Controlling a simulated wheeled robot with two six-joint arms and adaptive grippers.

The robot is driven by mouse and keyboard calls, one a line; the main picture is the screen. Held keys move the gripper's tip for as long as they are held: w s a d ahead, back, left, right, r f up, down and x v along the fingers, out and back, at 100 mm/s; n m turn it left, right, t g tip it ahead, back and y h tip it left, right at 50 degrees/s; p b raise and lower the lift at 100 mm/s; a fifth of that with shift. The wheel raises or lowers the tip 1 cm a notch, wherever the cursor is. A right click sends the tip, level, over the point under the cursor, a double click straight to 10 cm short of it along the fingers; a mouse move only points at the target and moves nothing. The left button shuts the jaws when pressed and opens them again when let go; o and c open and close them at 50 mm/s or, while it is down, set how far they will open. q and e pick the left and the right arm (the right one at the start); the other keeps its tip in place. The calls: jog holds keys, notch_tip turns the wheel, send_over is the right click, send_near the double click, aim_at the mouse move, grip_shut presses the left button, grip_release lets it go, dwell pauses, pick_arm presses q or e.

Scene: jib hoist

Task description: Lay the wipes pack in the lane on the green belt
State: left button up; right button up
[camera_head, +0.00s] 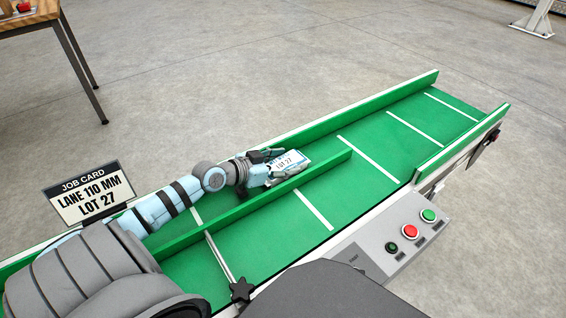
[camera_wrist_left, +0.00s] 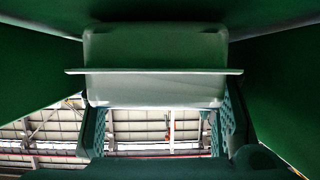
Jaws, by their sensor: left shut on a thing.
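I cannot tell whether the pack touches the belt. In the left wrist view the pale pack (camera_wrist_left: 155,48) spans the upper middle, with a finger on each side and green walls at both sides. My right gripper is not in view.
A job card (camera_head: 88,194) reads "LANE 110 MM, LOT 27". A star knob (camera_head: 241,289) on a rod stands by the divider. A control box (camera_head: 395,238) with red and green buttons is on the near side. The belt beyond the divider is clear. A wooden table (camera_head: 30,17) stands far left.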

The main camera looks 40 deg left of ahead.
aim_at(283, 163)
pick_arm(q)
jog(key=o, duration=1.3)
jog(key=shift+c, duration=0.2)
notch_tip(283, 163, up, 10)
jog(key=shift+f, duration=0.1)
